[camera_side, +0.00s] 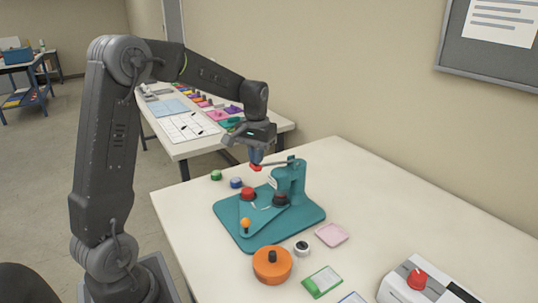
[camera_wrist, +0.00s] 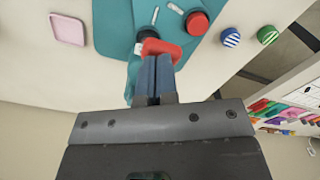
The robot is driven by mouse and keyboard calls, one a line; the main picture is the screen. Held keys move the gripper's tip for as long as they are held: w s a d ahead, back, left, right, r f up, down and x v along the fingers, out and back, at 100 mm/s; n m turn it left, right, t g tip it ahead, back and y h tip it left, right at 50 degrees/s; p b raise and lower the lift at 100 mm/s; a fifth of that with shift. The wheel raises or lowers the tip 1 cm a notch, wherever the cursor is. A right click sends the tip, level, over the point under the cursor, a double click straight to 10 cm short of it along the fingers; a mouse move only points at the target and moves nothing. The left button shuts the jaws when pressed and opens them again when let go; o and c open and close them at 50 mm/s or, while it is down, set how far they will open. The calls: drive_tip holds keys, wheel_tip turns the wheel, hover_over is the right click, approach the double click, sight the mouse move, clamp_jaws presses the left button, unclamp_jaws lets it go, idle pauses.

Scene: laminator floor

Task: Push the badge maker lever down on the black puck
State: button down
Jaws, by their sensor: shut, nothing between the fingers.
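The teal badge maker (camera_side: 303,213) stands on the white table, with its column (camera_side: 291,180) at the back right. Its lever (camera_side: 275,163) sticks out from the column top, raised above the base, and ends in a red grip (camera_side: 255,168). The black puck (camera_side: 280,199) sits on the base by the column, below the lever. My gripper (camera_side: 256,158) is shut and empty, pointing down just above the red grip. In the wrist view the closed fingers (camera_wrist: 156,75) reach the red grip (camera_wrist: 160,47); I cannot tell whether they touch. The black puck is partly hidden there (camera_wrist: 146,34).
A red puck (camera_side: 248,193) and an orange knob (camera_side: 245,222) are on the base. Green (camera_side: 216,175) and blue (camera_side: 236,183) striped pieces lie behind it. An orange round object (camera_side: 272,265), a pink tray (camera_side: 332,235) and a white machine (camera_side: 405,286) stand in front and right.

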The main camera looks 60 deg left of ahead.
sight(257, 170)
drive_tip(key=shift+f, duration=2.35)
drive_tip(key=shift+r, duration=5.55)
drive_tip(key=s+d+r+m+t, duration=0.35)
drive_tip(key=s+d, duration=0.45)
drive_tip(key=d, duration=0.3)
drive_tip(key=s+d+f+m+t, duration=0.2)
drive_tip(key=s+d+f, duration=0.1)
drive_tip(key=s+d, duration=0.5)
drive_tip(key=s, duration=0.3)
